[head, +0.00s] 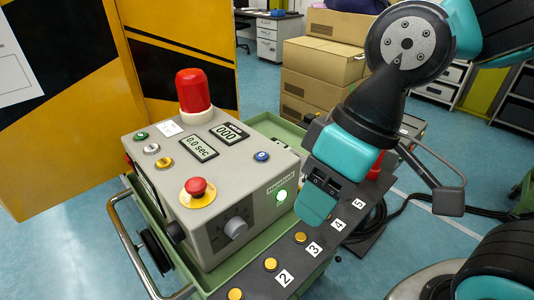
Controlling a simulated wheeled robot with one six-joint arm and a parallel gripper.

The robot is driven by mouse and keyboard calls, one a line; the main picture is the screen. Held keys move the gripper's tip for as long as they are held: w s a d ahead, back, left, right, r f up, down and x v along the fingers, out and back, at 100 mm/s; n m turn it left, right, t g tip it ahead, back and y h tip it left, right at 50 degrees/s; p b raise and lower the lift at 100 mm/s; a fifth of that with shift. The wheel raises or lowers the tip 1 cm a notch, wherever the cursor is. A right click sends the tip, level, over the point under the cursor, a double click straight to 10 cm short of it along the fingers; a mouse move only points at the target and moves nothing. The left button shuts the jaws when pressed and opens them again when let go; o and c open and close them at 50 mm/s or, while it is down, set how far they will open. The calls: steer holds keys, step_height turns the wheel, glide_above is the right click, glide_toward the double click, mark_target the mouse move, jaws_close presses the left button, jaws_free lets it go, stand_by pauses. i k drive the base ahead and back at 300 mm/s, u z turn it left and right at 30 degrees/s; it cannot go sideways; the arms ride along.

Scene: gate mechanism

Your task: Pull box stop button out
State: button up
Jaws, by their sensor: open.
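The grey control box (213,233) stands in a green tray on a cart. Its red stop button (196,186) is a mushroom knob on a yellow disc, on the sloped top near the front corner. I cannot tell whether the button is pushed in or out. My gripper (318,197), teal and black, is to the right of the box, above the numbered strip and apart from the stop button. It is open, and I see nothing between its fingers. Parts of its fingers are hidden by the viewing angle.
A red lamp (194,90) rises from the box's back. A dark strip (318,233) with yellow buttons runs along the right. A yellow-black panel (60,90) stands behind.

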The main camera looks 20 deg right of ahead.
mark_target(195, 186)
steer(key=z, duration=0.55)
steer(key=k, duration=0.65)
steer(key=u, duration=1.4)
steer(key=i, duration=0.5)
steer(key=z, duration=0.1)
